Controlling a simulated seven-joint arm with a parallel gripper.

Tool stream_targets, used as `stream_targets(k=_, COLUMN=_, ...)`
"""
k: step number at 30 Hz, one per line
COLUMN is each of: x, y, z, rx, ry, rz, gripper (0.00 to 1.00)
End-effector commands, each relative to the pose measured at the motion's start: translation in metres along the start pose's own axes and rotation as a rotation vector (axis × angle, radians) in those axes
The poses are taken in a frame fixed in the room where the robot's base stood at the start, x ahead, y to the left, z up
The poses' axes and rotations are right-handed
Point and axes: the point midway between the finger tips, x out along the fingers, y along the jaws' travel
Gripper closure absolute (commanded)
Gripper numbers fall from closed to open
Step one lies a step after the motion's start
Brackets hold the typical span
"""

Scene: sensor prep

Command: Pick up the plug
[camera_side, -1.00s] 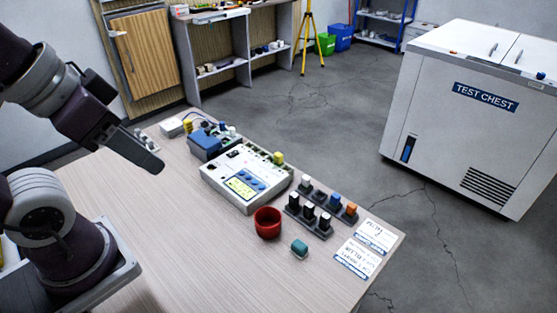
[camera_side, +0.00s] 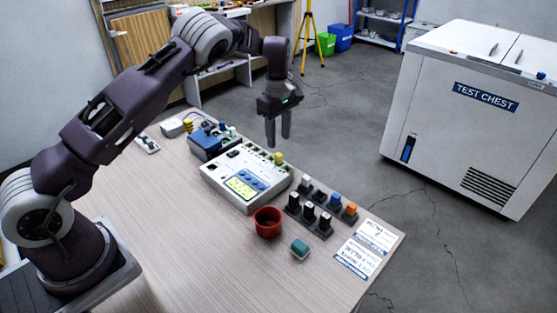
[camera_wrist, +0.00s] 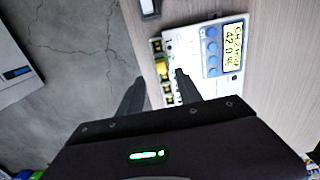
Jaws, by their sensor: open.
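A small yellow piece (camera_side: 278,158), which looks like the plug, stands at the back right edge of the white instrument box (camera_side: 222,188). In the wrist view the yellow piece (camera_wrist: 161,65) shows beside the box, in a row of dark sockets along its edge. My gripper (camera_side: 278,141) points down close to the yellow piece, its fingertips appearing just above it in the side view. The exact height gap is hard to tell.
A red cup (camera_side: 267,229) and a teal block (camera_side: 300,250) stand in front of the box. A blue device (camera_side: 205,146) adjoins the box. The front left of the table is bare.

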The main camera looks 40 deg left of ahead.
Motion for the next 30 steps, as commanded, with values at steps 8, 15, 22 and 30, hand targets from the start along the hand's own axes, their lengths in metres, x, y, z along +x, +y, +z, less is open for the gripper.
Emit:
stream_targets(k=8, x=0.047, y=-0.004, z=0.002, rx=0.0, ry=0.001, rz=-0.006, gripper=0.58)
stream_targets(k=15, x=0.068, y=-0.003, z=0.002, rx=0.001, ry=0.001, rz=-0.001, gripper=0.58)
stream_targets(k=22, x=0.068, y=-0.003, z=0.002, rx=0.002, ry=0.001, rz=-0.001, gripper=0.78)
stream_targets(k=30, x=0.067, y=-0.003, z=0.002, rx=0.002, ry=0.0, rz=-0.001, gripper=1.0)
